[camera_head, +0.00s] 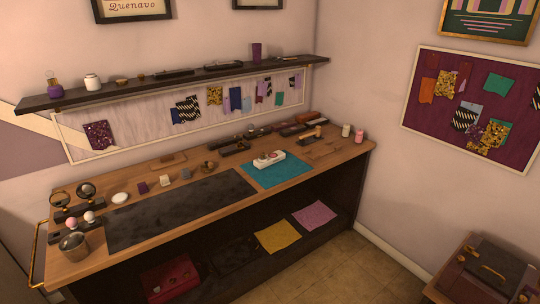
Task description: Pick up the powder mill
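I cannot tell for sure which thing is the powder mill. On the wooden workbench (330,160), a small pale jar (346,130) and a small pink jar (359,136) stand upright at the far right end. A metal cup (74,246) stands at the near left corner. Beside it, a pink-topped piece (71,223) and a pale-topped piece (90,216) sit on a dark stand. A small brownish piece (208,166) stands near the bench's middle. Neither of my grippers is in view.
A dark mat (180,210) covers the bench's front left; a white device (268,158) lies on a teal mat (290,172). A dark shelf (190,75) with small jars hangs above. Cloths lie on the lower shelf. A brown case (485,275) stands at bottom right.

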